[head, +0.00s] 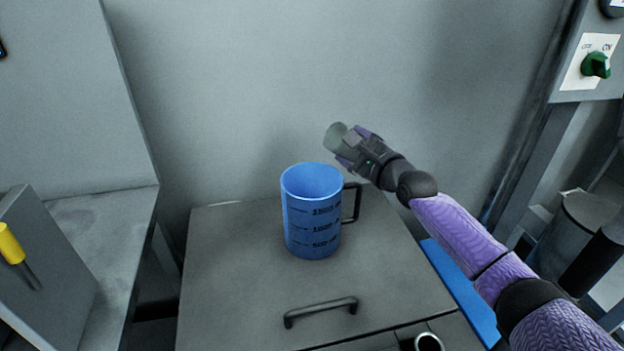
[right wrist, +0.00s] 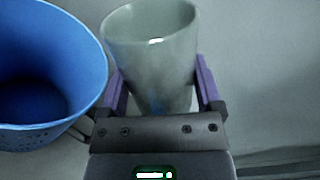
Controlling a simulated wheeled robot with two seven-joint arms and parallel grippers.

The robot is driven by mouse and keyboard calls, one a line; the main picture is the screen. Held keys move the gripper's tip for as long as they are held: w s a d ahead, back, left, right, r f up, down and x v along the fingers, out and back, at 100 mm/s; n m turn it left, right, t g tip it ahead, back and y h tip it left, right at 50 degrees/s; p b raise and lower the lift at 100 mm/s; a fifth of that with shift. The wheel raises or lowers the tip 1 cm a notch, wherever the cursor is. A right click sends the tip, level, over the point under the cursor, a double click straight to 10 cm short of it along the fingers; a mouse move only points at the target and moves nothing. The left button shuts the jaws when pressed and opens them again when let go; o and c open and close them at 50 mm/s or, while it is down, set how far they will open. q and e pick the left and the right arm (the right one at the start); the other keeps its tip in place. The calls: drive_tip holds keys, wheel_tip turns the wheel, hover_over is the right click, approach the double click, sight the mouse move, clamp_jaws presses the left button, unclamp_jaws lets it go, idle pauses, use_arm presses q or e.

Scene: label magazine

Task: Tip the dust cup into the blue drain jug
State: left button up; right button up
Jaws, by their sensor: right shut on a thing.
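The blue drain jug (head: 312,215) stands upright on the grey cabinet top, with its dark handle to the right and volume marks on its side. In the right wrist view the jug (right wrist: 50,70) is at the left, open at the top, and its visible inside looks empty. My right gripper (head: 352,147) is shut on the dust cup (head: 336,136), a translucent grey-green cup, above and to the right of the jug's rim. In the right wrist view the cup (right wrist: 152,50) sits between both fingers, tilted, beside the jug. The cup's contents cannot be made out. My left gripper is not in view.
The grey cabinet top (head: 235,270) has free room left of and in front of the jug. A bar handle (head: 320,311) is near its front. A grey wall stands behind. A panel with a green switch (head: 595,65) is at upper right.

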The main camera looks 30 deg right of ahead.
drive_tip(key=shift+f, duration=0.1)
drive_tip(key=shift+n, duration=0.3)
drive_tip(key=shift+n, duration=0.3)
drive_tip(key=shift+r, duration=0.25)
idle(0.3)
drive_tip(key=shift+r+n, duration=0.1)
drive_tip(key=shift+n, duration=0.2)
drive_tip(key=shift+r, duration=0.1)
drive_tip(key=shift+n, duration=0.3)
